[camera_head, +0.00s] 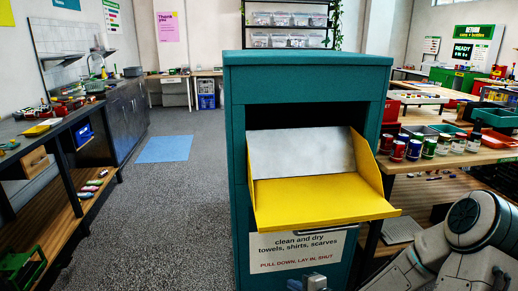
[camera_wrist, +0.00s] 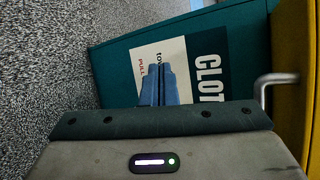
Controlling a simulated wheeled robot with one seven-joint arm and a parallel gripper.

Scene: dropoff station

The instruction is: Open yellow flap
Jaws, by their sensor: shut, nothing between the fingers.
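The yellow flap (camera_head: 320,200) of a teal collection bin (camera_head: 240,140) is tilted out and down at the front. Its yellow inner tray shows, with a grey metal plate (camera_head: 300,152) behind it and a dark opening above. In the wrist view the flap (camera_wrist: 308,70) stands along the right edge, with a bent metal handle (camera_wrist: 275,82) on it. My gripper (camera_wrist: 158,70) is shut and empty. It points at the white sign on the bin front, left of the handle and apart from it. In the head view my gripper (camera_head: 312,282) shows partly at the bottom, below the flap.
A white sign (camera_head: 300,251) about towels, shirts and scarves is on the bin front under the flap. A table with several cans (camera_head: 414,148) stands close on the right. A workbench (camera_head: 45,140) stands at the left. The grey floor between is clear, with a blue mat (camera_head: 165,149).

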